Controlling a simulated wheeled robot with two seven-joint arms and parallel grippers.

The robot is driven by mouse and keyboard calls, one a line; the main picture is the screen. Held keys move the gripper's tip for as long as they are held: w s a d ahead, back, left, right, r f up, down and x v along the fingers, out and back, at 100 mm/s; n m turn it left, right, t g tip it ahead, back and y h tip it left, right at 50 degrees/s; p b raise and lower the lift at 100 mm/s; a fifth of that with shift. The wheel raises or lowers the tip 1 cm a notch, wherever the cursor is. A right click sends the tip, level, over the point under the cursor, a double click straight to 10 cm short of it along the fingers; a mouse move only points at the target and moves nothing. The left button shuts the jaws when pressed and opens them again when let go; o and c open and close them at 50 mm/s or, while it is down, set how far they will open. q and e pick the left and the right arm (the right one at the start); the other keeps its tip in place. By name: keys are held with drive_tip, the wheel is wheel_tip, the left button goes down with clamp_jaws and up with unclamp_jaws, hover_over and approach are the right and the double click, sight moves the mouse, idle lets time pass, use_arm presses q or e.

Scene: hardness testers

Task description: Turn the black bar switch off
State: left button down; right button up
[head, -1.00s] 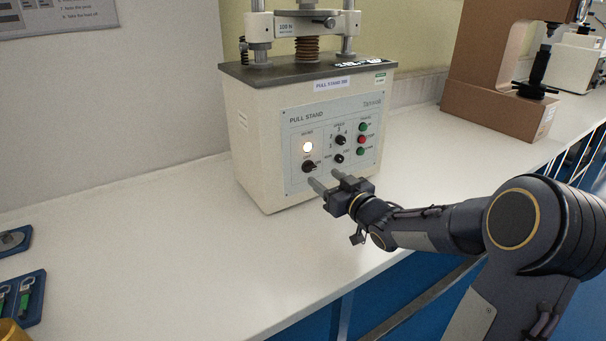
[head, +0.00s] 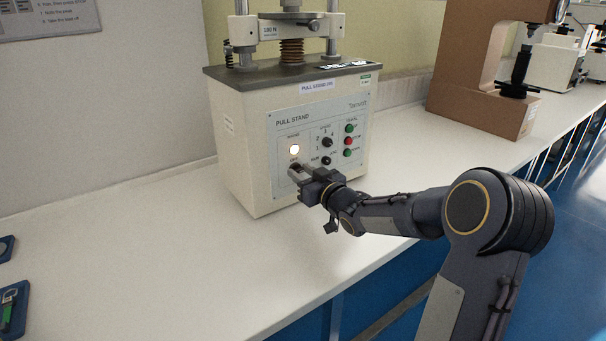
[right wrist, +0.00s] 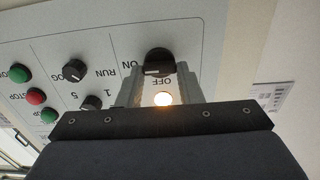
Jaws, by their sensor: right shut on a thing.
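The pull stand (head: 245,125) is a cream cabinet with a grey control panel. Its black bar switch (right wrist: 157,60) shows upside down in the right wrist view, with ON to its left and OFF just below it. The mark on the bar lies toward the ON side. In the head view the gripper mostly hides the switch. My right gripper (head: 296,172) is at the panel's lower left, shut on the switch, with a finger on each side of it. The round lamp (head: 294,149) by the switch glows; it also shows in the right wrist view (right wrist: 163,99). My left gripper is out of view.
Two black knobs, the upper one (head: 327,142) and the lower one (head: 326,160), sit right of the switch. Green and red buttons (head: 348,141) line the panel's right side. A brown tester (head: 465,85) stands at the right.

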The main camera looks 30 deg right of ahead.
drive_tip(key=shift+c, duration=0.3)
drive_tip(key=n+b, duration=0.2)
drive_tip(key=shift+f+b, duration=0.25)
drive_tip(key=shift+b, duration=0.1)
drive_tip(key=shift+a+n+b, duration=0.2)
drive_tip(key=shift+n+b, duration=5.25)
drive_tip(key=shift+n, duration=2.45)
drive_tip(key=o, duration=1)
